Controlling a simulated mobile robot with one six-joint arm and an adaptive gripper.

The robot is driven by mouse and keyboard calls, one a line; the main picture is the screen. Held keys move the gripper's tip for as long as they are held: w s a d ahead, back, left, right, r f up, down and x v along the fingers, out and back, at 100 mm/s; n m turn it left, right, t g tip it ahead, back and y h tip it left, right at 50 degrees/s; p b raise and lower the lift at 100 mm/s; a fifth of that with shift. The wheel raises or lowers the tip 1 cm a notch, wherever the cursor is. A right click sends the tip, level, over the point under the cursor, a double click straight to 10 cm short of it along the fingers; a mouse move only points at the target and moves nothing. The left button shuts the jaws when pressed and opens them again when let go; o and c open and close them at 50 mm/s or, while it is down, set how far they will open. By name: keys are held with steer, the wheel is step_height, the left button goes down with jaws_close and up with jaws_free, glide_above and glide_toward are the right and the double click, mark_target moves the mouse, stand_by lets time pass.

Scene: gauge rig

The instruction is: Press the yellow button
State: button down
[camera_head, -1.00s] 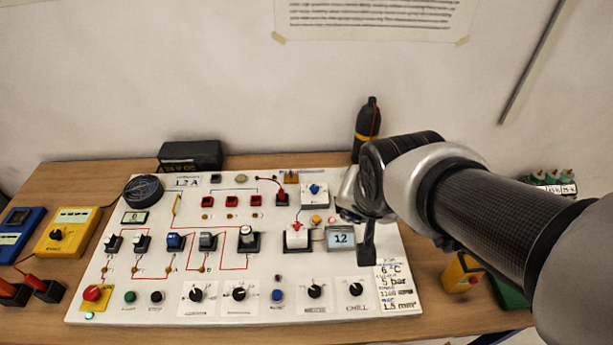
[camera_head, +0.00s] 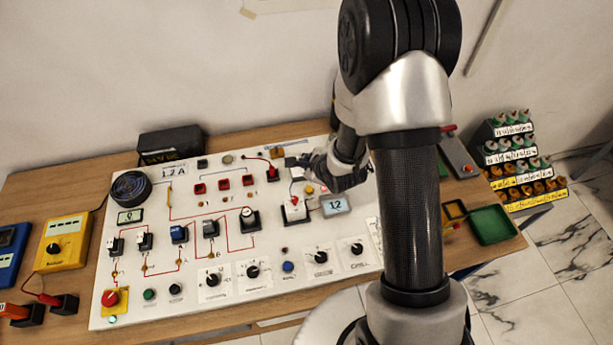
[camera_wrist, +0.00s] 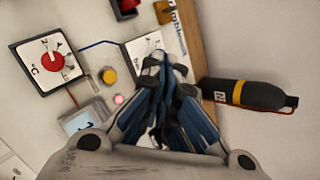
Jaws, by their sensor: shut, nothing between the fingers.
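The yellow button (camera_wrist: 109,76) is a small round cap on the white panel (camera_head: 140,290). In the wrist view it lies left of my gripper (camera_wrist: 165,68), beside a small pink lamp (camera_wrist: 119,99). In the head view the yellow button (camera_head: 309,188) shows just below my gripper (camera_head: 296,162). My gripper is shut with nothing in it. Its fingertips are apart from the button and overlap the edge of a white box (camera_wrist: 138,50) in the wrist view. The gripper hides part of the panel's upper right.
A red knob on a white dial (camera_wrist: 53,60) and a grey display (camera_head: 335,204) sit near the button. A black bottle with a yellow band (camera_wrist: 243,94) lies right of the gripper in the wrist view. Green trays (camera_head: 493,225) and a connector rack (camera_head: 516,160) stand at the right.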

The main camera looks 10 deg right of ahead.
mark_target(307, 190)
steer(key=shift+a+f+m, duration=0.15)
steer(key=shift+f+m, duration=0.35)
steer(key=shift+f, duration=0.1)
step_height(307, 190, down, 9)
steer(key=b, duration=0.7)
steer(key=shift+r, duration=0.2)
steer(key=shift+f, duration=0.15)
stand_by(0.9)
steer(key=shift+f+b, duration=0.3)
steer(key=shift+b, duration=0.05)
steer(key=shift+f+b, duration=0.45)
steer(key=shift+f, duration=0.05)
stand_by(0.5)
stand_by(0.4)
steer(key=shift+r+p, duration=0.8)
steer(key=shift+r, duration=0.15)
